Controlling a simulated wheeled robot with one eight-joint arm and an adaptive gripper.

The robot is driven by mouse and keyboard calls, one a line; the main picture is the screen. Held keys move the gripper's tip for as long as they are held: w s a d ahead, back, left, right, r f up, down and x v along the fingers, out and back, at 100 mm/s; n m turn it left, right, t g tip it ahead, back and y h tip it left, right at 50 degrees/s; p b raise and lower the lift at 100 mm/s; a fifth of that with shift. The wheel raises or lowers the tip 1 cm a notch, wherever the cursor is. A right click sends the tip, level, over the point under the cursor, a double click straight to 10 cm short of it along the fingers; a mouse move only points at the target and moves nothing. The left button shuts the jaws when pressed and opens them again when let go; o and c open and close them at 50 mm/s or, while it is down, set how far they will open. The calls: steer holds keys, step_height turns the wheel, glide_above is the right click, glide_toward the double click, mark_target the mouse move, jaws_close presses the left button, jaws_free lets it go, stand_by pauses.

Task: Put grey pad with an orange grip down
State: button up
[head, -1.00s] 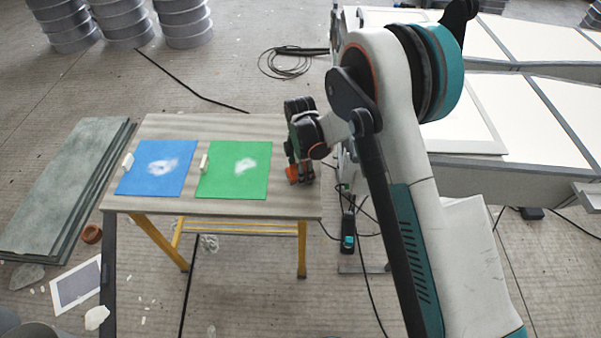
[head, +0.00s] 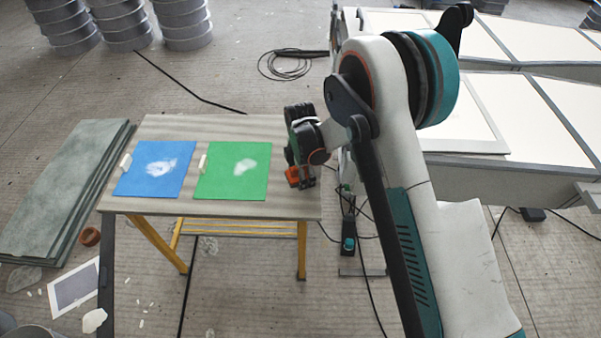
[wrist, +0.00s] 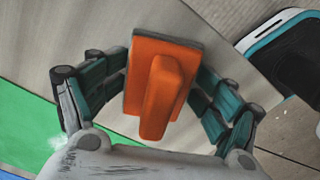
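The grey pad with an orange grip (wrist: 163,85) is between the fingers of my gripper (wrist: 165,75) in the wrist view. Its orange block and raised handle face the wrist camera, with a thin grey rim at the edges. The teal and dark fingers meet its two sides, so my gripper looks shut on it. In the head view the pad (head: 293,176) shows as a small orange patch under my gripper (head: 300,172), at the right end of the table (head: 225,208). I cannot tell whether its underside touches the tabletop.
A green sheet (head: 232,180) and a blue sheet (head: 150,182) with whitish smears lie on the table, left of the pad. Small pale blocks sit at their left edges. White moulds (head: 530,110) stand at the right. Green-grey slabs (head: 60,190) lie left of the table.

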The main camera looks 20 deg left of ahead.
steer(key=shift+r, duration=0.1)
stand_by(0.3)
steer(key=shift+w+r+p, duration=0.1)
steer(key=shift+r+p, duration=0.4)
steer(key=shift+p, duration=0.05)
step_height(320, 180, up, 12)
steer(key=p, duration=0.4)
steer(key=shift+r, duration=0.15)
